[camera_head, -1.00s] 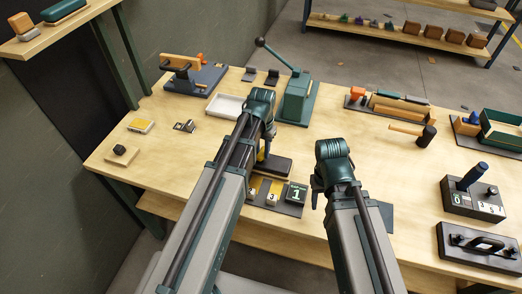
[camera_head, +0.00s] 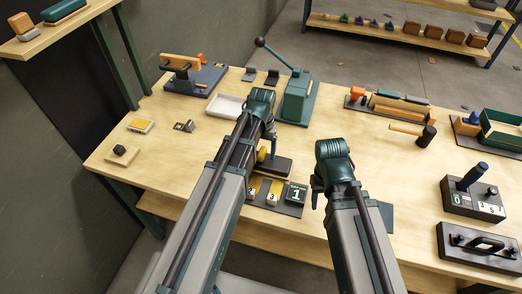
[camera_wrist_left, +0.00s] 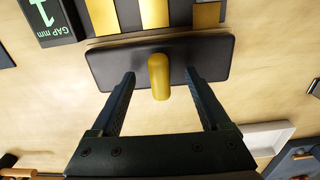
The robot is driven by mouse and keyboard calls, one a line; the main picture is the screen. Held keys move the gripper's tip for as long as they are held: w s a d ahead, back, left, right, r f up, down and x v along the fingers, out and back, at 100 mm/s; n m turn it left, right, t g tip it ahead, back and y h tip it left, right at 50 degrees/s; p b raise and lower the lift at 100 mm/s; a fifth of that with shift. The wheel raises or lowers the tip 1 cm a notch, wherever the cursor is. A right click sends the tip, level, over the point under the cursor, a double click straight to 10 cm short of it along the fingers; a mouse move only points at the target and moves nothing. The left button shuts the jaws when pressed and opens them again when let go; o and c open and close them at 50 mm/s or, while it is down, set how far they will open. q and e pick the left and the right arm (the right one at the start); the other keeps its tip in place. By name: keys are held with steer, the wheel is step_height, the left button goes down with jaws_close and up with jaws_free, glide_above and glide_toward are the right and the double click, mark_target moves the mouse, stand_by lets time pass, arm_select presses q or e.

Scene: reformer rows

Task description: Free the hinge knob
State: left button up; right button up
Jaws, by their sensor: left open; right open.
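A yellow rounded knob (camera_head: 262,154) stands on a dark rectangular plate (camera_head: 279,166) near the front of the bench. I take it for the hinge knob, though no label on it shows. In the left wrist view the knob (camera_wrist_left: 159,76) is between the two fingers of my left gripper (camera_wrist_left: 158,82), with a gap on each side, on the dark plate (camera_wrist_left: 110,66). My left gripper (camera_head: 270,145) is open and empty, just over the plate. My right gripper (camera_head: 316,196) is open and empty, right of the plate, at the bench's front.
A panel marked 1 (camera_head: 296,193) with yellow strips lies in front of the plate. A white tray (camera_head: 225,107) and a green lever press (camera_head: 297,97) stand behind. A hammer (camera_head: 425,134) and a numbered box (camera_head: 473,199) lie to the right.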

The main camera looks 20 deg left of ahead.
arm_select(q)
steer(key=shift+r+p, duration=3.5)
steer(key=shift+r, duration=0.1)
steer(key=shift+f, duration=0.1)
steer(key=s+d+m+y, duration=0.1)
steer(key=s+d+m, duration=0.2)
steer(key=s+d, duration=0.7)
steer(key=s, duration=0.4)
steer(key=shift+s+d, duration=0.15)
